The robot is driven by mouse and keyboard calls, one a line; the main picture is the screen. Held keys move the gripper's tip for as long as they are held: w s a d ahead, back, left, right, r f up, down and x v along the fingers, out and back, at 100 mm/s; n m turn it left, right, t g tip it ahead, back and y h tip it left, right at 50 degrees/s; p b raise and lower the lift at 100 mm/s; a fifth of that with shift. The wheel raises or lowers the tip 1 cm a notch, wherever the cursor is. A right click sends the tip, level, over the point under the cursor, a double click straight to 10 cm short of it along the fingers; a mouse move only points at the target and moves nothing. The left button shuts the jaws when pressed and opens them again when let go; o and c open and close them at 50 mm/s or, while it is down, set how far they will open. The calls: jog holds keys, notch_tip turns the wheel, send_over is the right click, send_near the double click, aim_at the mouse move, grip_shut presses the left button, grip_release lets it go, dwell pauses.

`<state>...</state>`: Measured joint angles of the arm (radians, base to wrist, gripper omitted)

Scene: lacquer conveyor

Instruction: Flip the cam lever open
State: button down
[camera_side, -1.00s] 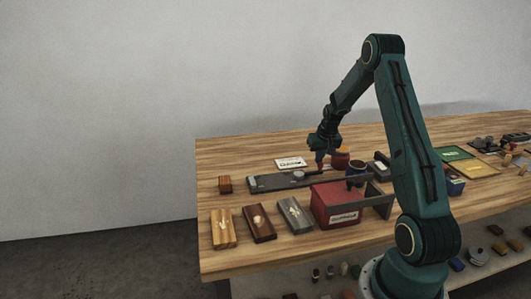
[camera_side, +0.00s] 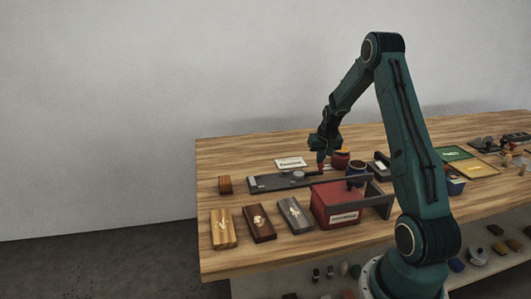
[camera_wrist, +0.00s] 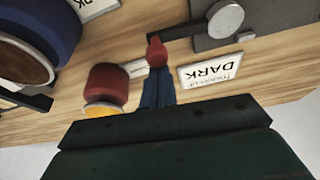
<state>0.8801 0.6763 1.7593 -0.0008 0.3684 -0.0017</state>
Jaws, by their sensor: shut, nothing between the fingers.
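A dark flat fixture (camera_side: 268,183) lies on the bench with a round grey cam disc (camera_side: 298,174) on it. In the wrist view the fixture (camera_wrist: 203,40) is at the top, with the disc (camera_wrist: 225,18) on it. A thin dark lever (camera_wrist: 176,37) reaches left from the fixture towards my fingertips. My gripper (camera_side: 320,167) points down at the fixture's right end.
A red pot (camera_side: 340,160) and a blue jar (camera_side: 356,169) stand right of my gripper. A red box (camera_side: 331,204) with a dark frame is in front. A label card (camera_side: 290,163) lies behind the fixture. Several wooden blocks (camera_side: 259,223) lie front left.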

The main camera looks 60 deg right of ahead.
jog(key=s+a+m, duration=0.1)
jog(key=m, duration=0.1)
jog(key=s+a+m+g, duration=0.1)
jog(key=m, duration=0.1)
jog(key=shift+h, duration=0.3)
jog(key=a+m, duration=0.1)
jog(key=m, duration=0.1)
jog(key=s+a+m+g, duration=0.1)
jog(key=a+m, duration=0.1)
jog(key=shift+g, duration=0.3)
jog(key=a+m, duration=0.1)
jog(key=m, duration=0.2)
jog(key=shift+a+g, duration=0.4)
jog(key=a+m+g, duration=0.1)
jog(key=a+m, duration=0.1)
jog(key=m, duration=0.1)
jog(key=shift+w, duration=0.1)
jog(key=shift+w+a, duration=0.1)
jog(key=shift+a, duration=0.25)
jog(key=shift+w+a, duration=0.1)
